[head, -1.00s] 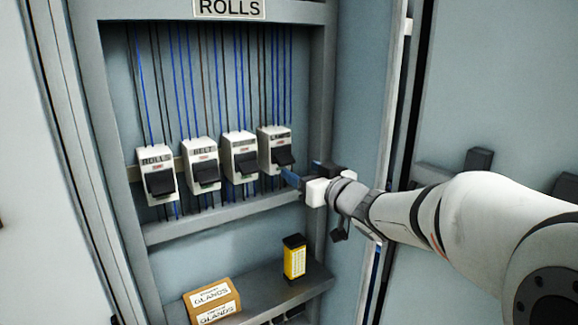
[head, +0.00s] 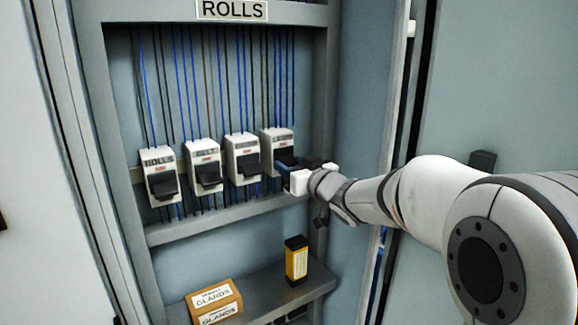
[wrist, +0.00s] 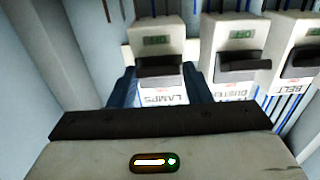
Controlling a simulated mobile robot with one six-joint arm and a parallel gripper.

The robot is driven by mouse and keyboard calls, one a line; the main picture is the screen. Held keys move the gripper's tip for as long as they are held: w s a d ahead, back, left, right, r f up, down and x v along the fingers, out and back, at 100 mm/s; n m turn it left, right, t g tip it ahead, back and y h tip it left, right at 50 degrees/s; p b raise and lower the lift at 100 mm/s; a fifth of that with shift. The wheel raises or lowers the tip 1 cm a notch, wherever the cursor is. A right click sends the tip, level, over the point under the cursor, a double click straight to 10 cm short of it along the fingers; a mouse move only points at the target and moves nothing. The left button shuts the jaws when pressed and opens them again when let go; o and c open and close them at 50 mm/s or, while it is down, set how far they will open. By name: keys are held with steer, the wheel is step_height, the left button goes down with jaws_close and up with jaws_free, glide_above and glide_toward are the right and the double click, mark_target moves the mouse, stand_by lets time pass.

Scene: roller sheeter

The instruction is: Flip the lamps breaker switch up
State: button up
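The lamps breaker (head: 277,138) is the rightmost white unit in the cabinet row. In the wrist view the lamps breaker (wrist: 153,28) appears upside down, with its LAMPS label and a small green window that seems to read OFF. Its dark switch lever (wrist: 160,68) points down in the cabinet. My gripper (head: 284,168) is at this breaker's lower front. In the wrist view my gripper (wrist: 160,88) is open, its two blue fingers apart on either side of the lever. Contact cannot be told. In the head view the gripper partly hides the lever.
The duster breaker (wrist: 240,35) sits close beside the right finger in the wrist view. The belt breaker (head: 202,153) and rolls breaker (head: 158,165) stand farther left. Below, a shelf holds a yellow-and-black box (head: 296,260) and a glands carton (head: 213,300). The cabinet's side wall is close.

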steer(key=c, duration=0.4)
steer(key=shift+a, duration=0.45)
steer(key=shift+c, duration=0.3)
steer(key=shift+w+d, duration=0.1)
steer(key=shift+d, duration=0.3)
steer(key=shift+c, duration=0.2)
steer(key=r+g+h+p, duration=0.1)
steer(key=g+p, duration=0.1)
steer(key=p, duration=0.7)
steer(key=shift+r, duration=0.35)
steer(key=g+p, duration=0.1)
steer(key=p, duration=0.4)
steer(key=g+h+p, duration=0.1)
steer(key=p, duration=0.4)
steer(key=shift+r+h+p, duration=0.3)
steer(key=shift+r, duration=0.05)
steer(key=shift+g+p, duration=0.3)
steer(key=shift+p, duration=0.7)
steer(key=shift+f+g+h+p, duration=0.2)
steer(key=shift+g+h+p, duration=0.15)
steer(key=shift+p, duration=0.65)
